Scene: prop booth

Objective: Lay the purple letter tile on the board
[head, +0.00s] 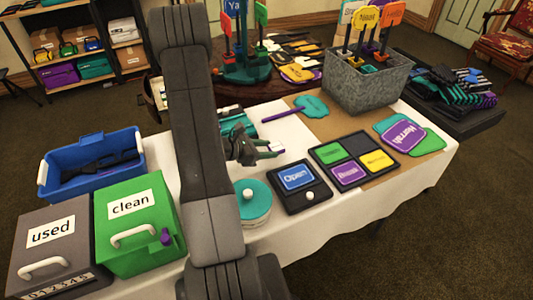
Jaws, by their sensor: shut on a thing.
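My gripper (276,150) is over the white-covered table, left of the board. It is shut on a small purple piece (264,149), seen almost edge-on, which looks like the purple letter tile; no letter can be read. A black board (339,165) lies flat to the right, apart from my gripper. It shows a green panel upper left, a purple panel lower left, a yellow panel lower right and a dark panel upper right. A smaller black board (318,199) with a blue "Open" panel (297,177) and a white knob lies nearer.
A teal round tin (254,205) stands close in front of my gripper. Green "clean" (140,232) and grey "used" (45,250) boxes and a blue bin (115,178) stand left. A grey planter (365,88) with signs stands behind the board; purple and green signs (405,134) lie right.

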